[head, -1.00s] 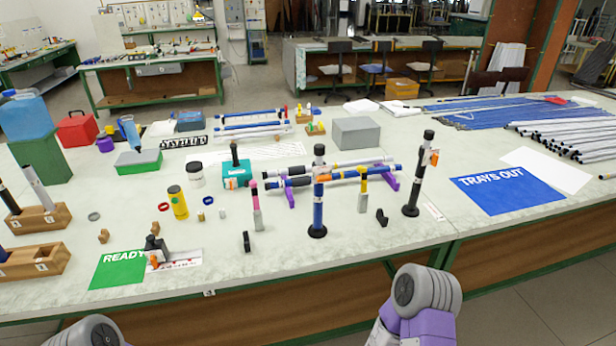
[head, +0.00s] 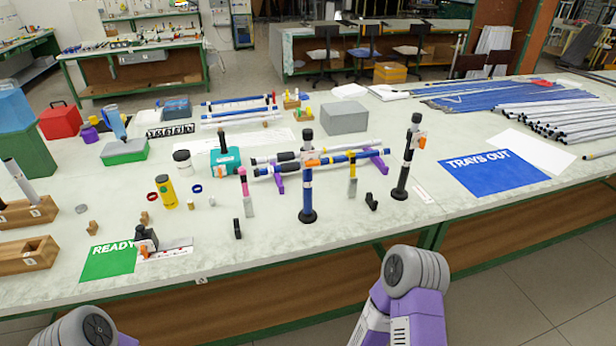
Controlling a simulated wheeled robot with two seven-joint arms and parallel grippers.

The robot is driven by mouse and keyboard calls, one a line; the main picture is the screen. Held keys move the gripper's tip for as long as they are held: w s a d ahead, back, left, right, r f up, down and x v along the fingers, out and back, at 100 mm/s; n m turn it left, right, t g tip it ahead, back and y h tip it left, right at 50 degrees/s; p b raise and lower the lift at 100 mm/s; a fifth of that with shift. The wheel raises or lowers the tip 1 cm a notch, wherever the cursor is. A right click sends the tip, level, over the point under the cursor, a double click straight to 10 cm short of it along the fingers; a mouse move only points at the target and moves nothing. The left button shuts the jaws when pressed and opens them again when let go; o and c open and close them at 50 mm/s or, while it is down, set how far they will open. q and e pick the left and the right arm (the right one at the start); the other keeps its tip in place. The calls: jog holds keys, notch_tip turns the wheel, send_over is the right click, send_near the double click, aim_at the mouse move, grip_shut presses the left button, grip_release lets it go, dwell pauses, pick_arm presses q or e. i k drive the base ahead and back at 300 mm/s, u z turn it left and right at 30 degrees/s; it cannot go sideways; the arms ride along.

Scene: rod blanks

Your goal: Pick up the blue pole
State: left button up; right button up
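A blue pole (head: 348,158) lies nearly level across purple supports (head: 279,185) in the middle of the table, with a white pole (head: 340,150) just behind it. A second blue pole (head: 307,195) with a black top stands upright in a round black base, in front of the lying one and partly covering it. An orange clip (head: 312,162) sits on the upright one. More thin blue poles (head: 470,95) lie at the back right. Neither gripper is in view. Only parts of my arms show at the bottom edge, apart from the table.
A black post (head: 404,170) with an orange clip stands at right. A pink-topped marker (head: 246,195), a yellow-topped one (head: 352,178) and a teal box (head: 222,163) stand close by. The blue TRAYS OUT mat (head: 495,177) lies right, the green READY mat (head: 108,263) left. The table front is mostly clear.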

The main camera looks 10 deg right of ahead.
aim_at(307, 216)
jog(key=z, duration=0.4)
jog(key=k, duration=0.5)
jog(key=z, duration=1.15)
jog(key=i, duration=0.55)
jog(key=u, duration=0.65)
jog(key=i, duration=1)
jog(key=u, duration=0.95)
